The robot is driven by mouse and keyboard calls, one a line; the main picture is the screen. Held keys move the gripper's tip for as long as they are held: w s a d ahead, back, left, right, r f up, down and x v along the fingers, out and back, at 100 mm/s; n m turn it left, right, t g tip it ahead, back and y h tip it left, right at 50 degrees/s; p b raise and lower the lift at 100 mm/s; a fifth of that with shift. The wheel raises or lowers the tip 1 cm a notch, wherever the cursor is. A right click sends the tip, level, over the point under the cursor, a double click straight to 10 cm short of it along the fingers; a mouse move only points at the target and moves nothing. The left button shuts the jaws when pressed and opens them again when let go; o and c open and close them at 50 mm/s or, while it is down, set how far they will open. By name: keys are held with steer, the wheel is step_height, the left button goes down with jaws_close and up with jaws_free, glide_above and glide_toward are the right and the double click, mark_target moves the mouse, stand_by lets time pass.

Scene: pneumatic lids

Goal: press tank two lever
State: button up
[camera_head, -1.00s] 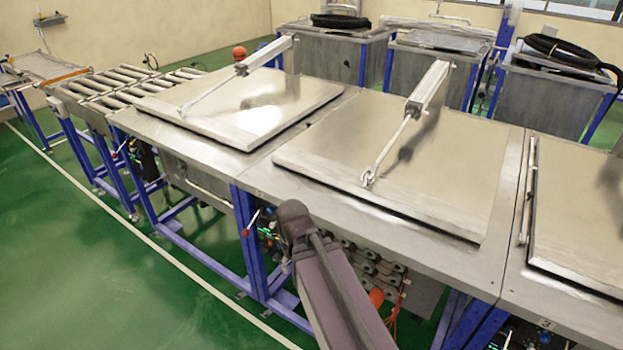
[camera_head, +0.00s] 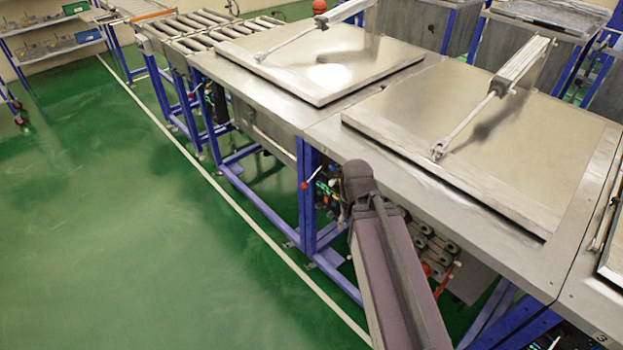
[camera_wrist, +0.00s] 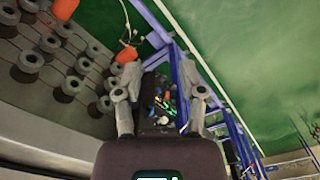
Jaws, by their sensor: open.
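In the head view, a thin lever with a red tip (camera_head: 304,185) sticks out by the blue frame at the front left corner of the middle tank. The middle tank's flat steel lid (camera_head: 500,150) is down, with a pneumatic cylinder (camera_head: 522,65) and rod above it. My gripper is hidden in the head view behind my arm, which reaches toward the bench front. In the wrist view my gripper (camera_wrist: 160,78) is open and empty, its fingers apart. Dark fittings with coloured tubing show between and beyond them. I cannot make out the lever there.
A second closed lid (camera_head: 320,65) lies to the left, and a roller conveyor (camera_head: 205,35) beyond it. Several grey round fittings (camera_wrist: 50,65) and an orange part (camera_wrist: 127,54) are left of the fingers in the wrist view. Green floor (camera_head: 130,220) is clear in front of the bench.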

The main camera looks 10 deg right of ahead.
steer(key=shift+f, duration=0.15)
steer(key=c, duration=0.3)
steer(key=shift+w+a+f, duration=0.1)
steer(key=shift+w+f, duration=0.05)
jaws_close()
steer(key=w+a+f+m+t+y+b, duration=0.5)
steer(key=w+f+y+b, duration=0.45)
steer(key=b, duration=0.75)
steer(key=w+d+f+m+t+y+b, duration=0.1)
steer(key=w+d+f+m+t+b, duration=0.1)
steer(key=w+b, duration=0.4)
steer(key=w+d+f+m+t+y+b, duration=0.1)
steer(key=w+d+f+m+t+b, duration=0.2)
steer(key=b, duration=0.8)
steer(key=w+m+t, duration=0.2)
steer(key=w+t, duration=0.1)
steer(key=t, duration=0.1)
steer(key=shift+w+d+m, duration=0.3)
steer(key=shift+w, duration=0.05)
steer(key=shift+f, duration=0.1)
